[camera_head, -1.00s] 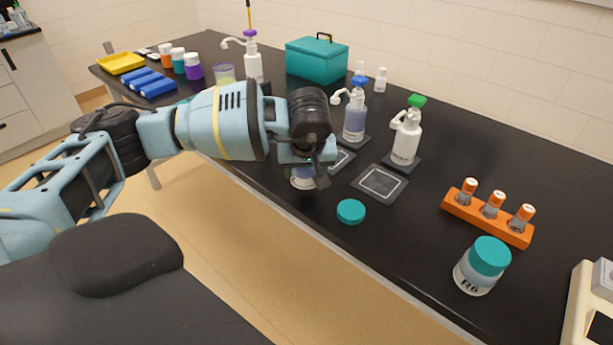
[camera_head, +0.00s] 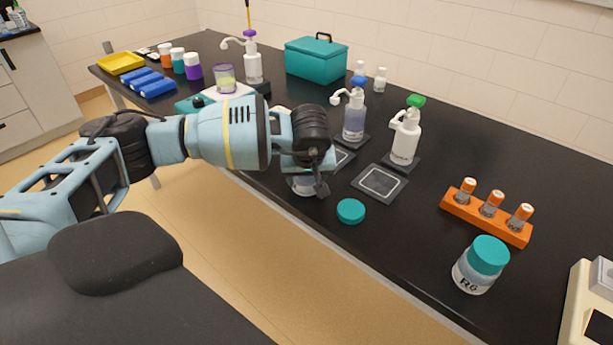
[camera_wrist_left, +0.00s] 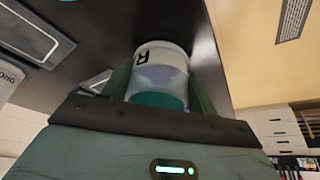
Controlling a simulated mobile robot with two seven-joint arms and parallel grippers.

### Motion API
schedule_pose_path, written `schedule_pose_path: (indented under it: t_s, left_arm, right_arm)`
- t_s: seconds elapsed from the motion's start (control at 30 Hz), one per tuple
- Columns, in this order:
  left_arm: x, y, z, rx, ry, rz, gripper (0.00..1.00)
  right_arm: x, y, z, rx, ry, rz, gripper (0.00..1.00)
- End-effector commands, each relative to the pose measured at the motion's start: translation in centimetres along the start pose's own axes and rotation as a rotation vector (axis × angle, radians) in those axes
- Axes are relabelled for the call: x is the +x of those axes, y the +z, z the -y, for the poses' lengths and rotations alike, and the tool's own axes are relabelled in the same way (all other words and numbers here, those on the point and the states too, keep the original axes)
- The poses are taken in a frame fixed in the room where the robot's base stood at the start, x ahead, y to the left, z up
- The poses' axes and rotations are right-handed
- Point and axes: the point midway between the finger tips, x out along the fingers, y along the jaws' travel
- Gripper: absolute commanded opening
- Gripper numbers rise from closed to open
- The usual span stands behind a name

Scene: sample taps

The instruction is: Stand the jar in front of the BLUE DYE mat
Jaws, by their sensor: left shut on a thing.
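My left gripper (camera_head: 308,176) is shut on a jar (camera_head: 306,188) near the front edge of the black bench. In the left wrist view the jar (camera_wrist_left: 160,66) sits between the fingers, with a white label and a teal part nearest the palm. I cannot tell whether its base touches the bench. A dark mat with a pale outline (camera_head: 344,157) lies in front of the blue-topped pump bottle (camera_head: 354,115), partly hidden by my gripper; its writing is unreadable. A second such mat (camera_head: 380,182) lies in front of the green-topped pump bottle (camera_head: 405,138). My right gripper is not in view.
A loose teal lid (camera_head: 350,211) lies close right of the held jar. A teal-lidded jar marked R6 (camera_head: 481,265) and an orange vial rack (camera_head: 487,218) stand further right. A teal box (camera_head: 316,60) stands behind. Bare bench lies between the lid and the R6 jar.

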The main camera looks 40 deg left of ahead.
Motion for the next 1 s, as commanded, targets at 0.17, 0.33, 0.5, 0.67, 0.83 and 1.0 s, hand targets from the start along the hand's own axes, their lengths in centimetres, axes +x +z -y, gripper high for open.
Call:
schedule_pose_path:
  t_s: [0.17, 0.33, 0.5, 0.67, 0.83, 1.0]
  left_arm:
    - [0.3, 0.1, 0.0, 0.000, 0.000, 0.001, 0.65]
    - [0.3, 0.1, 0.0, 0.000, 0.000, 0.001, 0.80]
    - [0.3, 0.1, 0.0, 0.000, 0.000, 0.000, 0.80]
    - [-0.3, -0.1, 0.0, 0.000, 0.002, -0.001, 0.80]
    - [-2.8, -0.1, -0.1, 0.001, 0.004, -0.002, 0.80]
    - [-6.3, -0.1, -0.1, 0.000, 0.004, -0.003, 0.80]
  right_arm:
    - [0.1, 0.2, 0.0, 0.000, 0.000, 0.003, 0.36]
    - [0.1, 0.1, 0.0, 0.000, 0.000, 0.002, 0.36]
    - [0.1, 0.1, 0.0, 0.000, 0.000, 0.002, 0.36]
    - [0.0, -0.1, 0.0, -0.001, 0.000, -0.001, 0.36]
    - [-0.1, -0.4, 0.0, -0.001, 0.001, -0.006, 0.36]
    - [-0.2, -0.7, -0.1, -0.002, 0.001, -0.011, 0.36]
